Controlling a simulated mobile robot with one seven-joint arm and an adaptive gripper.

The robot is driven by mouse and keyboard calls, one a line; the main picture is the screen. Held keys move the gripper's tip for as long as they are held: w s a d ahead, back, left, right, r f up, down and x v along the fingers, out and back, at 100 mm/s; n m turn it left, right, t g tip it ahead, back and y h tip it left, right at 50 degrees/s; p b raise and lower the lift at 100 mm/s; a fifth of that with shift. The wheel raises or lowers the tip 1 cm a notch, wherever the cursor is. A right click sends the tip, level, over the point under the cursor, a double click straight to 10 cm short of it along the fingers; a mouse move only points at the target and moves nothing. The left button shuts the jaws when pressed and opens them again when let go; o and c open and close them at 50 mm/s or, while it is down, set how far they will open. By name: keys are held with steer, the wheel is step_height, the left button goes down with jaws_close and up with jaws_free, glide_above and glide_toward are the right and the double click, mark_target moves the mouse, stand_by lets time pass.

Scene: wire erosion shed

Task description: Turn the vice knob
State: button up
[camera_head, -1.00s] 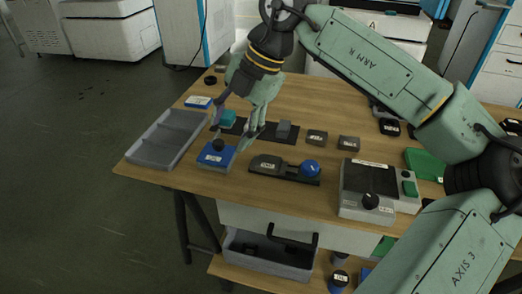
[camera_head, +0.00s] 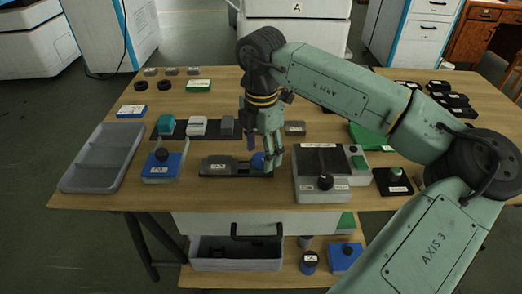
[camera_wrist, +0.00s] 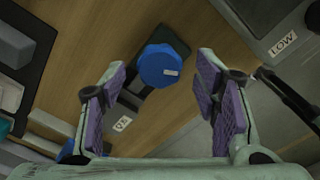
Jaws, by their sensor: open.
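The vice (camera_head: 222,168) is a low dark block with a white label, lying on the wooden table. Its blue round knob (camera_head: 258,160) is at the right end, partly hidden by my fingers in the head view. In the wrist view the blue knob (camera_wrist: 163,65), with a white mark on it, shows just beyond and between my open fingers. My gripper (camera_head: 268,160) points down at the knob, and in the wrist view the purple-padded fingers (camera_wrist: 160,95) stand apart with nothing between them. I cannot tell whether a finger touches the knob.
A grey box with a black knob (camera_head: 326,183) stands close to the right of the vice. A blue block with a black knob (camera_head: 162,166) and a grey tray (camera_head: 76,181) are to the left. A dark mat (camera_head: 180,134) with several blocks lies behind.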

steer(key=shift+f, duration=0.5)
steer(key=c, duration=1.1)
